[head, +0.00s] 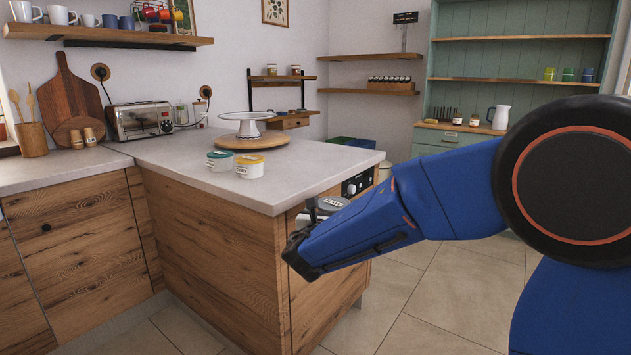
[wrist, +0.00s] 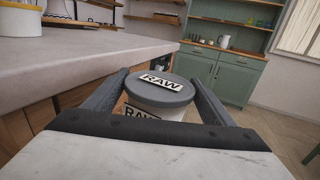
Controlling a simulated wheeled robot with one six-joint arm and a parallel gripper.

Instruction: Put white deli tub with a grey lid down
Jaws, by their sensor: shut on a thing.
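The white deli tub with a grey lid shows in the wrist view (wrist: 160,98) between my gripper's two fingers, upright, with "RAW" labels on its lid and side. My gripper (wrist: 160,92) is shut on it. In the head view, the grey lid (head: 333,203) shows just behind my gripper (head: 300,243); most of the tub is hidden by the gripper. The tub is held off the counter, by the counter's near right corner. The grey countertop (head: 215,175) lies to its left in both views.
On the counter stand a teal-lidded tub (head: 220,161), a yellow-lidded tub (head: 250,166) and a white cake stand (head: 247,122) on a round wooden board. A toaster (head: 140,120) is farther back. The counter's near right part is clear. A green hutch (head: 520,60) stands at the back right.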

